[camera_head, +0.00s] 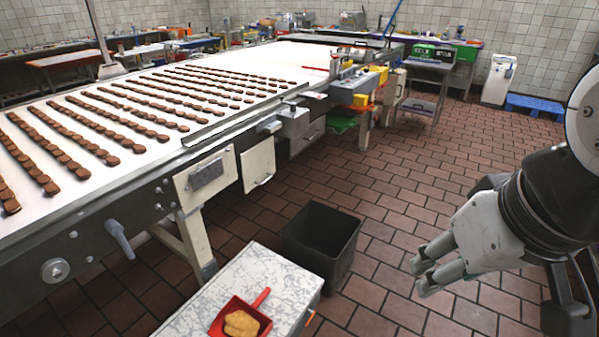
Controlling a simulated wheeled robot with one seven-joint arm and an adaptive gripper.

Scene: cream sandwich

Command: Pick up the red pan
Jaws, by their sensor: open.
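The red pan (219,321) is a small scoop-like pan with a short red handle. It lies on the top of a worn white stand (266,268) at the bottom of the picture, its handle pointing up and to the right. A tan lump of food (241,324) sits in it. The near edge of the pan is cut off by the frame. My gripper (419,279) is at the right, well apart from the pan. It is open and empty, with its fingers pointing left over the tiled floor.
A long conveyor table (130,187) with rows of brown biscuits fills the left and back. A black bin (320,240) stands behind the white stand. A blue pallet (535,105) and a white unit (498,80) are at the back right. The tiled floor between is clear.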

